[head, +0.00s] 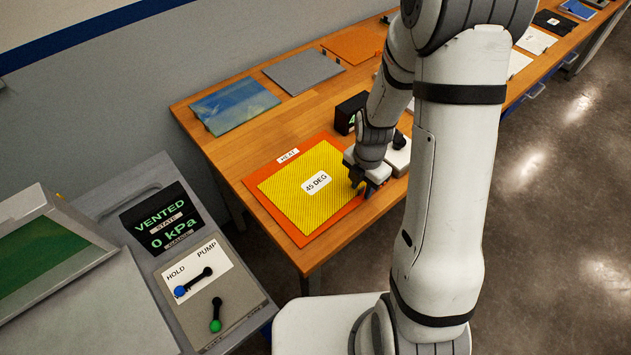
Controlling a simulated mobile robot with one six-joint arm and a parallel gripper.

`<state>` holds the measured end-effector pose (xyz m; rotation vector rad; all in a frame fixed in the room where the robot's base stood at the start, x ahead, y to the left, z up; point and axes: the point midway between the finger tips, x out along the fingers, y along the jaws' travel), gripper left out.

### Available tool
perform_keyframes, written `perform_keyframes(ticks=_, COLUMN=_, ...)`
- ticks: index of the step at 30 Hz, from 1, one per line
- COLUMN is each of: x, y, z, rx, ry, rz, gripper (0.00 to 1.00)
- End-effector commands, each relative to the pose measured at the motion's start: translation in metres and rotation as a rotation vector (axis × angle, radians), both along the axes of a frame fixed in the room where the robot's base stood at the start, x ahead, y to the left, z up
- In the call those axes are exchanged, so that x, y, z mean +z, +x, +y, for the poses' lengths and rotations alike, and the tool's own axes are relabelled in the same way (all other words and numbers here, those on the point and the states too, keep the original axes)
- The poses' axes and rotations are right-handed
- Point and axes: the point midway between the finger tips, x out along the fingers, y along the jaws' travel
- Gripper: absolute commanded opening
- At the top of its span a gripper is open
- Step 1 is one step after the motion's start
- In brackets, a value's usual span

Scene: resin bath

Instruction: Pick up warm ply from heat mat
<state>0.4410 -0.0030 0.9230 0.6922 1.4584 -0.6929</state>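The warm ply is a yellow, finely striped sheet (300,205) with a white "45 DEG" label. It lies flat on the orange heat mat (336,225), which shows as a border around it and carries a "HEAT" tag at its back edge. My gripper (361,186) points down at the ply's right-hand edge, low over the mat. Its dark fingertips are small and partly hidden by the gripper body. I cannot tell whether they touch or hold the ply's edge.
A small black display box (347,112) stands behind the mat, near my arm. Blue (235,105), grey (303,71) and orange (354,45) sheets lie along the wooden table's back. A control panel (205,290) reading "VENTED 0 kPa" stands at the lower left.

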Motion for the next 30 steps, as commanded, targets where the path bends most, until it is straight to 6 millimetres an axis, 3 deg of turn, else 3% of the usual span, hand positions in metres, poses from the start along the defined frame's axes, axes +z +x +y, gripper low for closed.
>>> perform_keyframes(ticks=5, x=0.0001, y=0.0002, z=-0.0002, rx=-0.001, ry=0.0, rz=0.0, gripper=0.29)
perform_keyframes(ticks=16, x=0.0004, y=0.0002, z=-0.0006, rx=-0.002, ry=0.0, rz=-0.001, gripper=0.0)
perform_keyframes(ticks=30, x=0.0034, y=0.0008, z=-0.0009, rx=-0.002, ry=0.0, rz=-0.003, gripper=0.0)
